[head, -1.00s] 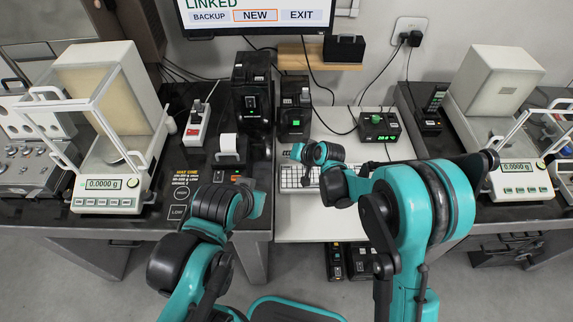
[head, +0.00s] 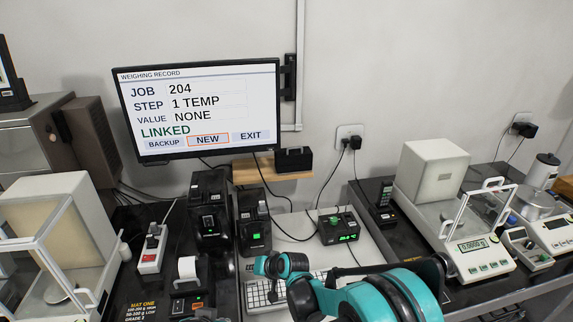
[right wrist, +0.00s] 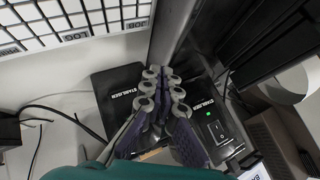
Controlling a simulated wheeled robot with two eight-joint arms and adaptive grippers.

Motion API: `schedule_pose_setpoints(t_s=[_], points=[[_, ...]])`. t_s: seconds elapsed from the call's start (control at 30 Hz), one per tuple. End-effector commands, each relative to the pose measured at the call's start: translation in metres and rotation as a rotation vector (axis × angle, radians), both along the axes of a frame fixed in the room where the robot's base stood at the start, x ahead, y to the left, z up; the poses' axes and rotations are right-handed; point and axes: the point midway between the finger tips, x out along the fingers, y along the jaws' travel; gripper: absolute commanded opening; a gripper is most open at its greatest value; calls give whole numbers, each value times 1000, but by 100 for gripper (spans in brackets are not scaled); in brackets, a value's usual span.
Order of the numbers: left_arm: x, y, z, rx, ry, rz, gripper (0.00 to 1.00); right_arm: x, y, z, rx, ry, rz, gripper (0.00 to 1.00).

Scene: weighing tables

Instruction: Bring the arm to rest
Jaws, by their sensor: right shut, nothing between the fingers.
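My right arm (head: 375,296) comes in from the lower right in the head view and reaches over the keyboard on the middle bench. Its wrist end (head: 281,265) is above the keyboard's upper part, and the fingers are not clear there. In the right wrist view my right gripper (right wrist: 162,112) is shut, with grey knuckles and purple fingers together and nothing between them. Black STABILISER boxes show beyond it.
A monitor (head: 200,108) reads JOB 204, STEP 1 TEMP, VALUE NONE, LINKED. Below are black boxes (head: 209,215), a green-lit device (head: 338,228) and the keyboard (head: 262,296). Balances stand left (head: 57,235) and right (head: 432,190). A printer (head: 188,285) is left of the keyboard.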

Motion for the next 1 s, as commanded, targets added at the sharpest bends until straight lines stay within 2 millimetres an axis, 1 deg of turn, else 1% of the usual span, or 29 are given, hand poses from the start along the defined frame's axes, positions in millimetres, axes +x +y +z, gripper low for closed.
schedule_pose_setpoints(t_s=[0.07,0.17,0.27,0.3,0.37,0.4,0.47,0.5,0.53,0.6,0.67,0.7,0.77,0.8,0.9,1.0], points=[[0,0,0,0,0,0,0,-1,-11,10,-11,-5,-9,0],[0,0,0,0,0,0,0,-7,-38,34,-42,-15,-29,0],[0,0,0,0,0,0,0,-19,-78,65,-92,-32,-58,0],[0,0,0,0,0,0,0,-27,-96,77,-114,-39,-71,0],[0,0,0,0,0,0,0,-39,-122,94,-147,-47,-90,0],[0,0,0,0,0,0,0,-49,-139,103,-169,-52,-103,0],[0,0,0,0,0,0,0,-65,-164,116,-204,-60,-121,0],[0,0,0,0,0,0,0,-76,-180,123,-227,-63,-133,0],[0,0,0,0,0,0,0,-85,-192,128,-243,-66,-142,0],[0,0,0,0,0,0,0,-108,-219,137,-283,-70,-164,0],[0,0,0,0,0,0,0,-128,-241,142,-318,-73,-182,0],[0,0,0,0,0,0,0,-142,-255,144,-342,-75,-194,0],[0,0,0,0,0,0,0,-163,-275,146,-376,-77,-212,0],[0,0,0,0,0,0,0,-177,-287,145,-398,-77,-224,0],[0,0,0,0,0,0,0,-208,-312,142,-449,-76,-249,0],[0,0,0,0,0,0,0,-232,-330,136,-488,-72,-268,0]])
